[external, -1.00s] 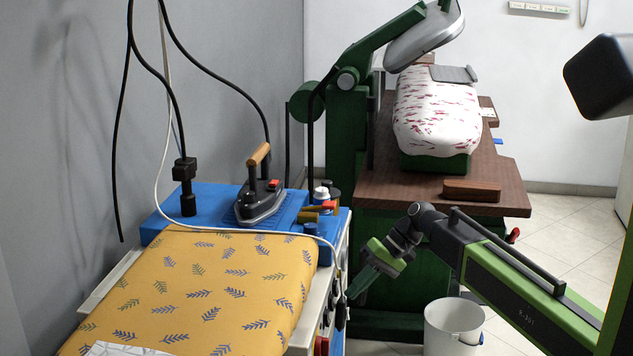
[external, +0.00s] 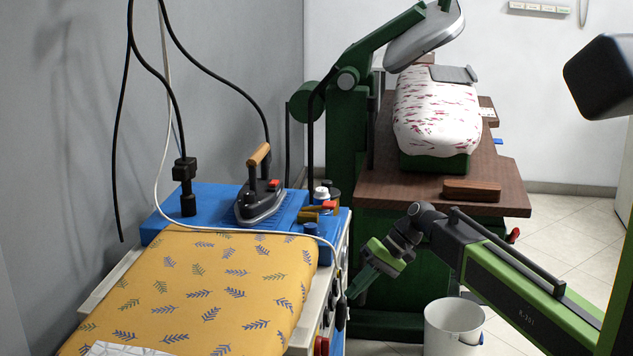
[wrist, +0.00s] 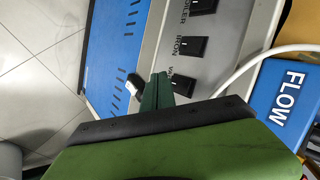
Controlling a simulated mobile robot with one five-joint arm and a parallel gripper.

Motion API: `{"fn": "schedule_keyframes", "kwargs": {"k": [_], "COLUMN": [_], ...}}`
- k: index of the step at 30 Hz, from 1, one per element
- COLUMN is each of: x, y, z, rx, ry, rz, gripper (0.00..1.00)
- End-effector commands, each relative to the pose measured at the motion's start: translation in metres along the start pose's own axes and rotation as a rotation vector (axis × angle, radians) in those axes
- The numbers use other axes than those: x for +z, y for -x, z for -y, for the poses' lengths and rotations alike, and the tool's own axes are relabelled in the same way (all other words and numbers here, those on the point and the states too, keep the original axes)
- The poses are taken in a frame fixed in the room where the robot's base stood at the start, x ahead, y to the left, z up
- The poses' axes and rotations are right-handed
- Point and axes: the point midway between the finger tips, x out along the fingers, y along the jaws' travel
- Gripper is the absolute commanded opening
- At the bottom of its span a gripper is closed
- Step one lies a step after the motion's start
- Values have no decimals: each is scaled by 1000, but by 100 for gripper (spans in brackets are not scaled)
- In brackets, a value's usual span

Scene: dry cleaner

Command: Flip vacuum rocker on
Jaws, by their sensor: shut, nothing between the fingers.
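The vacuum rocker (wrist: 183,85) is a black switch on the grey panel (wrist: 212,60) in the wrist view. Its printed label starts with "VA" and is partly covered. My gripper (wrist: 157,82) is shut and empty, with its green fingertips just left of this rocker in the picture. I cannot tell whether they touch it. In the external view my gripper (external: 350,292) is beside the right side of the ironing station, and the rocker cannot be made out there.
The iron rocker (wrist: 191,48) and boiler rocker (wrist: 203,6) sit in line with it. A white hose (wrist: 255,58) crosses the panel near a blue FLOW block (wrist: 285,98). An iron (external: 260,200) stands on the station. A white bucket (external: 452,328) is on the floor.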

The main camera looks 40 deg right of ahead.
Motion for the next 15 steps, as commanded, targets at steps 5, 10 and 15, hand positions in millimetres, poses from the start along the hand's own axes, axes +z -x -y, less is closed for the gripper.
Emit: {"fn": "schedule_keyframes", "kwargs": {"k": [5, 10, 15], "x": [-3, -4, -4], "y": [-4, -6, -6], "z": [3, 4, 4], "rx": [0, 0, 0], "ry": [1, 0, 0], "rz": [1, 0, 0], "gripper": [0, 0, 0]}}
